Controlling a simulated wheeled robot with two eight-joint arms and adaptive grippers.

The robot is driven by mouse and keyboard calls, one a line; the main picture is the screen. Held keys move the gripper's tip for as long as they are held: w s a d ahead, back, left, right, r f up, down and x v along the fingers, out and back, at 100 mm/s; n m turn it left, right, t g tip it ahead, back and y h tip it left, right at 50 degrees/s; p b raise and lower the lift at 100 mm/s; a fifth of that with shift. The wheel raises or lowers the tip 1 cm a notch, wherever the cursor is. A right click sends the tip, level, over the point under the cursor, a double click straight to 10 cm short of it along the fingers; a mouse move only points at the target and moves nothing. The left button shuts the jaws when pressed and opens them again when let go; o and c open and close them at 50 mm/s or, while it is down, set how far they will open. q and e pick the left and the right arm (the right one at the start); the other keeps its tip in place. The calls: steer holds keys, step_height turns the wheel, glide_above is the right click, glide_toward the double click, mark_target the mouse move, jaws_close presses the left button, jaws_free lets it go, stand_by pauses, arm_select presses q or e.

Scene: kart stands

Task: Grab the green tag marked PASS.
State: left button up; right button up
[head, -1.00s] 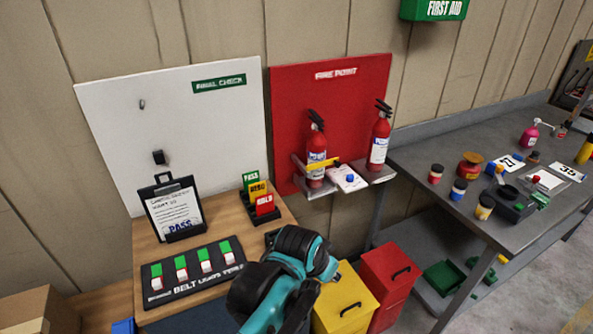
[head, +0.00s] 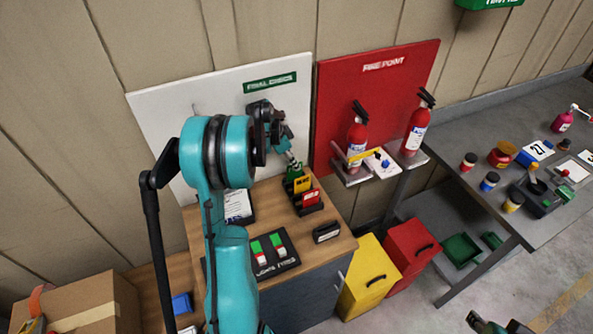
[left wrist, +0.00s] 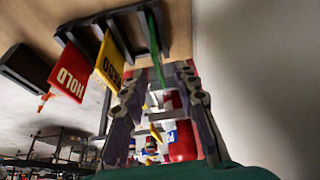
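The green tag (head: 294,171) stands at the back of a dark rack (head: 311,209) on the wooden cabinet, behind the yellow tag (head: 303,184) and the red tag (head: 311,198). My left gripper (head: 291,157) is just above it and partly hides it; its lettering cannot be read now. In the left wrist view the green tag (left wrist: 157,48) shows edge-on, reaching in between the spread fingers of my left gripper (left wrist: 165,80). There is a visible gap beside the tag, so the fingers are open. The yellow tag (left wrist: 109,62) is close beside one finger.
The white FINAL CHECK board (head: 160,110) stands close behind my left gripper. A clipboard (head: 238,206) and a belt-light panel (head: 282,262) are partly hidden by my arm. Fire extinguishers (head: 357,136) stand further right.

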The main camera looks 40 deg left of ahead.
mark_target(302, 175)
arm_select(q)
steer(key=b+x, duration=0.1)
steer(key=x, duration=0.5)
steer(key=shift+f, duration=0.2)
steer(key=shift+r, duration=0.1)
jaws_close()
